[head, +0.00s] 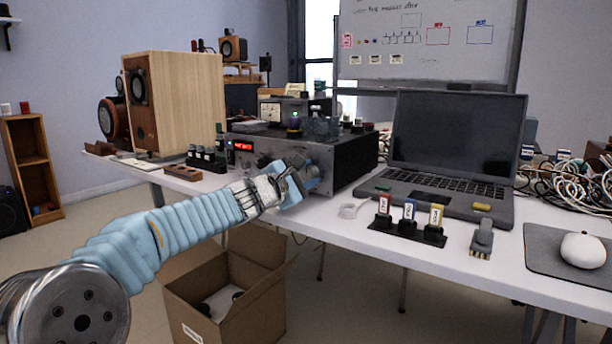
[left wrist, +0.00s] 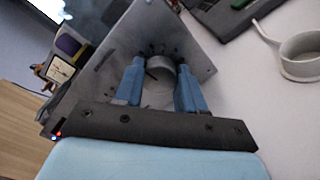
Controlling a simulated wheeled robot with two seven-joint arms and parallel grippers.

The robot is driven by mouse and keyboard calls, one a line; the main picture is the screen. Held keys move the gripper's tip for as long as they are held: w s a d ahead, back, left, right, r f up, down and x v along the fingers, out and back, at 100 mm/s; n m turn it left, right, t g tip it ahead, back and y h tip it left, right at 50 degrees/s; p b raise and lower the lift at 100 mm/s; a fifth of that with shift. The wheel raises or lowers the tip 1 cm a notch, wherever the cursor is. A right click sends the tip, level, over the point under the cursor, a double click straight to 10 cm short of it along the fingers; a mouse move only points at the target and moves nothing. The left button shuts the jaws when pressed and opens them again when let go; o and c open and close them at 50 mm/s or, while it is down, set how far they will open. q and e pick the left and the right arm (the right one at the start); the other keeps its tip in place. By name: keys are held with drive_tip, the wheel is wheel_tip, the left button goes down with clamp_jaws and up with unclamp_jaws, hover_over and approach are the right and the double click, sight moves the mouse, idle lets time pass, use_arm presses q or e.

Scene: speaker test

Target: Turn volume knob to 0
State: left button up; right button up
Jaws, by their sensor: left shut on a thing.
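The amplifier (head: 352,158) is a dark box with a red lit display (head: 243,146), standing on the white table. My left gripper (head: 300,178) is at its front panel, and the arm hides part of that face. In the left wrist view the blue fingers of my left gripper (left wrist: 160,78) are on either side of a round grey volume knob (left wrist: 160,64) on the metal panel (left wrist: 115,60), shut on it. The knob's pointer and scale cannot be read. My right gripper is not in view.
A wooden speaker (head: 185,95) stands left of the amplifier. An open cardboard box (head: 240,310) is on the floor below the table's front edge.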

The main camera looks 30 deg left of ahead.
use_arm(q)
drive_tip(key=shift+n, duration=0.3)
drive_tip(key=n, duration=0.2)
drive_tip(key=shift+n, duration=0.3)
drive_tip(key=n, duration=0.3)
drive_tip(key=shift+a+n, duration=0.1)
drive_tip(key=shift+n, duration=0.3)
drive_tip(key=n+p, duration=0.2)
drive_tip(key=n, duration=0.4)
drive_tip(key=shift+a, duration=0.1)
drive_tip(key=n+p, duration=0.1)
drive_tip(key=n, duration=0.2)
drive_tip(key=shift+n, duration=0.4)
drive_tip(key=n+p, duration=0.1)
drive_tip(key=n, duration=0.1)
drive_tip(key=shift+n, duration=0.4)
drive_tip(key=n+p, duration=0.2)
drive_tip(key=n, duration=0.1)
drive_tip(key=shift+a, duration=0.1)
drive_tip(key=shift+f+n+p, duration=0.15)
drive_tip(key=shift+n+p, duration=0.85)
drive_tip(key=shift+n, duration=0.6)
